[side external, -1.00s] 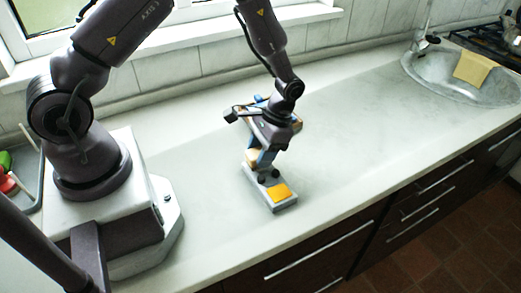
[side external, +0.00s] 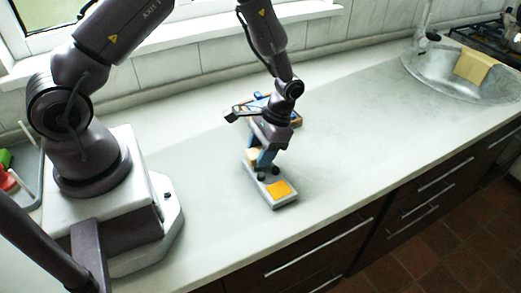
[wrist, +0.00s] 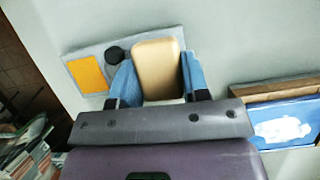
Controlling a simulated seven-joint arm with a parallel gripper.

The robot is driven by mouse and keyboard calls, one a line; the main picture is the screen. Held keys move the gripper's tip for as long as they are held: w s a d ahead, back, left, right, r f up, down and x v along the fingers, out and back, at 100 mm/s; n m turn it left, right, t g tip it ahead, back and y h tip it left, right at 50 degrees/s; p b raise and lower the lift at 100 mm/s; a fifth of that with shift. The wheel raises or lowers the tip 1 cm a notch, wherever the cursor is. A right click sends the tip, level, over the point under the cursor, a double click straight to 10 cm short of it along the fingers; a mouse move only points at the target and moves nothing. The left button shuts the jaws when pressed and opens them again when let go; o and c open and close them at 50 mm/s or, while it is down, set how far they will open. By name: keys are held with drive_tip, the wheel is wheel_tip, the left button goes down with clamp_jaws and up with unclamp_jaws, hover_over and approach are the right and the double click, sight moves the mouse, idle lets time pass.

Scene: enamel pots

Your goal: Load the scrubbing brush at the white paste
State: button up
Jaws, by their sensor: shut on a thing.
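My gripper (wrist: 157,80) points down with its two blue fingers shut on the scrubbing brush (wrist: 157,68), whose tan wooden back shows between them in the wrist view. The bristles are hidden underneath. The brush is at a grey holder (side external: 284,202) with an orange patch and black knobs; I cannot tell whether it still touches the holder. The white paste (wrist: 283,129) is a smear on the blue floor of a wood-rimmed tray (wrist: 268,92), to the right in the wrist view. In the side view this tray (side external: 297,121) stands behind my gripper, partly hidden.
The pale counter (side external: 350,130) is clear to the right, up to a sink (side external: 425,82) with a yellow cloth (side external: 474,66) on its rim. The counter's front edge runs close to the grey holder. A rack with coloured items (side external: 10,175) is at the far left.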

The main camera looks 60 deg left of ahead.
drive_tip(key=shift+r, duration=3.55)
